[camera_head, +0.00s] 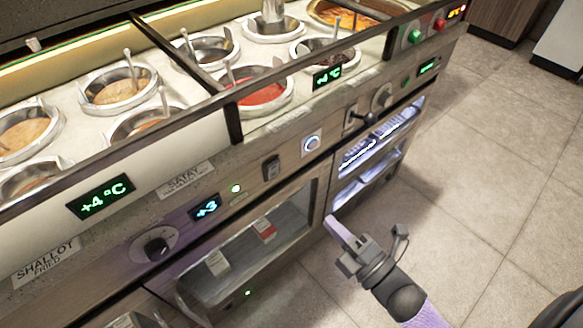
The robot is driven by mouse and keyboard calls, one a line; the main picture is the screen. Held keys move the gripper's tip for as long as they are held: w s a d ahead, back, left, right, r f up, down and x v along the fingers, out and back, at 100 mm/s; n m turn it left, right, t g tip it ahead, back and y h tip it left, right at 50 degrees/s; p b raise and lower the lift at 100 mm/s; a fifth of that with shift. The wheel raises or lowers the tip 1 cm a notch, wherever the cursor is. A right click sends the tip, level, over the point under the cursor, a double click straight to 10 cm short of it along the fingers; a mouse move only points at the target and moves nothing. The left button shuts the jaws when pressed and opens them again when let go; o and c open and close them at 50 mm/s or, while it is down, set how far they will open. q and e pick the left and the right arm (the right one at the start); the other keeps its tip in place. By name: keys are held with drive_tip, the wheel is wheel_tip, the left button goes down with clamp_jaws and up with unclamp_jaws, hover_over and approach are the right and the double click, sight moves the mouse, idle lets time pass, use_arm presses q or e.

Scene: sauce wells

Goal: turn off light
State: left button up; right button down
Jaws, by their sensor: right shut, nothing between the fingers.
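My right gripper (338,228) is shut and empty. It points up and left in front of the counter's lower compartments, below the control panel and apart from it. On the panel (227,195) are a dark rocker switch (271,168) and a round button with a lit bluish ring (311,143). Bluish-white light shines in the open lower compartment (372,152) on the right. I cannot tell which control works the light. My left gripper is not in view.
Metal sauce wells (262,92) line the counter top. A black knob (156,247), a lever control (357,118) and green and red buttons (440,23) are also on the front. A glass-fronted compartment (245,255) is low down. The tiled floor (480,190) is clear.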

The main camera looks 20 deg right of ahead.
drive_tip(key=b, duration=0.4)
approach(276, 167)
drive_tip(key=x, duration=0.6)
drive_tip(key=shift+w+a+f, duration=0.1)
drive_tip(key=shift+w, duration=0.1)
drive_tip(key=shift+w+a, duration=0.15)
drive_tip(key=shift+w, duration=0.25)
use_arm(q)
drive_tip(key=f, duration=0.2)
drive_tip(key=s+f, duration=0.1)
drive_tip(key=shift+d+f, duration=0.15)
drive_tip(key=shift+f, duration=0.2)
